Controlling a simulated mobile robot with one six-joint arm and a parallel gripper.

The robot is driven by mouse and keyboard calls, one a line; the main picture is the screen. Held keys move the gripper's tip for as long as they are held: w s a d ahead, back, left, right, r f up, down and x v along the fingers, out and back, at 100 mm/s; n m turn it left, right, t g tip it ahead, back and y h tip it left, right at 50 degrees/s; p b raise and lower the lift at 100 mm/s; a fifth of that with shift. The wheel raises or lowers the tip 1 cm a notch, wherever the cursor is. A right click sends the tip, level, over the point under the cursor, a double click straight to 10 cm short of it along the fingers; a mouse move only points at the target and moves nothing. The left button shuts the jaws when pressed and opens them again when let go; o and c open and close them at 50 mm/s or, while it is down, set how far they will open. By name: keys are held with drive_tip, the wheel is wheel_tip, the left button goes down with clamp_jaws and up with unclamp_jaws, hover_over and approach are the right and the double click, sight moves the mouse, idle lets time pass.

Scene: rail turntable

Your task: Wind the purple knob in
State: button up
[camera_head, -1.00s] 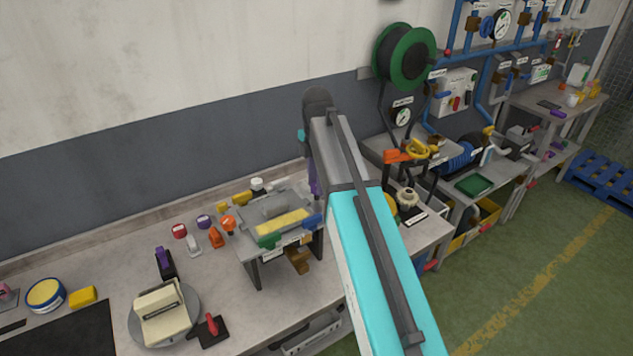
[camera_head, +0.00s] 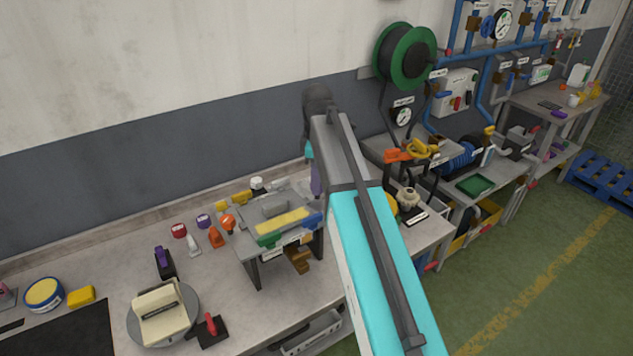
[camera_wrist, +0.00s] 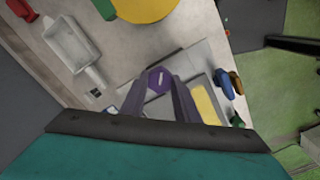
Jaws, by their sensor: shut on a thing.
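The purple knob (camera_wrist: 159,81) shows in the wrist view as a purple, many-sided face with a pale mark on it. It sits between the two grey-purple fingers of my gripper (camera_wrist: 158,92), which is shut on it. The fingers hide the knob's sides. Behind it is the grey fixture (camera_wrist: 196,62), with a yellow strip (camera_wrist: 206,104). In the head view the grey fixture (camera_head: 258,238) stands on the bench, and my arm covers its right side. The knob cannot be made out clearly there.
Blue and green handles (camera_head: 313,220) (camera_head: 269,240) stick out of the fixture's front. An orange knob (camera_head: 227,222) and several small items stand to its left. A turntable (camera_head: 190,296) with a cream block is at the front left. The bench's front middle is mostly clear.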

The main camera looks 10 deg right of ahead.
drive_tip(key=m, duration=1)
drive_tip(key=shift+m+b, duration=0.4)
drive_tip(key=o, duration=1)
drive_tip(key=shift+o, duration=0.2)
drive_tip(key=shift+n, duration=0.5)
